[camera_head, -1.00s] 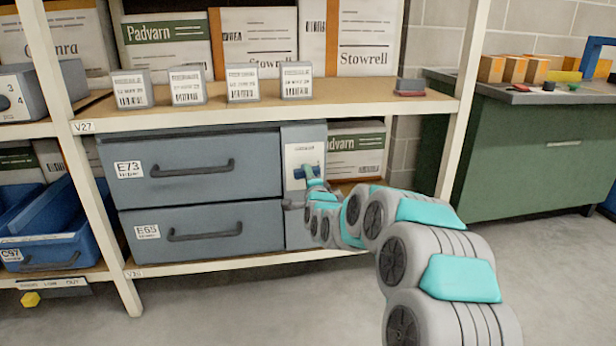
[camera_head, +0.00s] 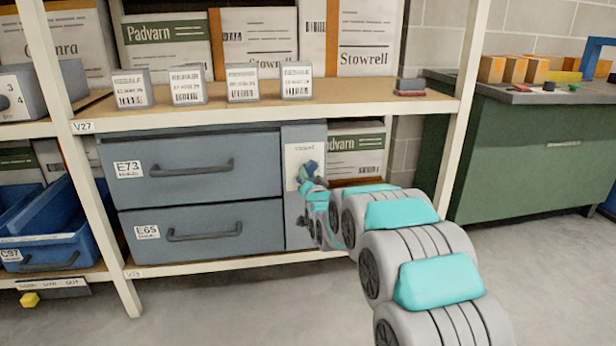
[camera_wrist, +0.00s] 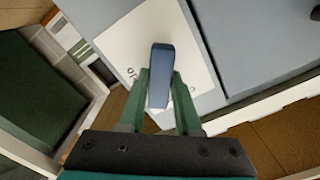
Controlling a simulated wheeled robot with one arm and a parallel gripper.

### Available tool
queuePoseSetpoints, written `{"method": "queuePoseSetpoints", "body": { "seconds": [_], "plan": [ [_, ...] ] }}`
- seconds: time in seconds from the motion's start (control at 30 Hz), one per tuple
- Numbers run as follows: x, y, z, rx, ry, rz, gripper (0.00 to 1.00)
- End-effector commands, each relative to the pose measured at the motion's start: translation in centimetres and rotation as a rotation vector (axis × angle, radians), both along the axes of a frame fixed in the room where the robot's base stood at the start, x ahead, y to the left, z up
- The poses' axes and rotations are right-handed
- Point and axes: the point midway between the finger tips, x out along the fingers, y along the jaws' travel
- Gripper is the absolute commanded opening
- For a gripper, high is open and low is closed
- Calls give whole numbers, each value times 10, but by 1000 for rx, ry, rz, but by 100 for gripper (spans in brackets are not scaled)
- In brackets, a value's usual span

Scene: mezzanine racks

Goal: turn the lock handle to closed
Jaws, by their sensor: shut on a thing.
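The lock handle is a small blue lever on a white label plate (camera_head: 292,154) at the right side of the grey drawer cabinet. In the head view the handle (camera_head: 312,167) stands tilted, with my gripper (camera_head: 306,180) at it. In the wrist view the blue handle (camera_wrist: 160,75) lies between the two green fingers of my gripper (camera_wrist: 161,88), which is shut on it. Part of the label's print is hidden behind the handle and fingers.
Two grey drawers, E73 (camera_head: 200,167) and E65 (camera_head: 205,232), are shut left of the plate. A shelf board (camera_head: 350,107) with small boxes runs above. A white rack post (camera_head: 463,110) and a green cabinet (camera_head: 530,160) stand right. Floor is clear in front.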

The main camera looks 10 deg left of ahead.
Motion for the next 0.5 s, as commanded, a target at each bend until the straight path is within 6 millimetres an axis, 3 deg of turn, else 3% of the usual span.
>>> {"method": "queuePoseSetpoints", "body": {
  "seconds": [0.5],
  "plan": [
    [0,-1,-3,-431,-121,0,0]
  ]
}}
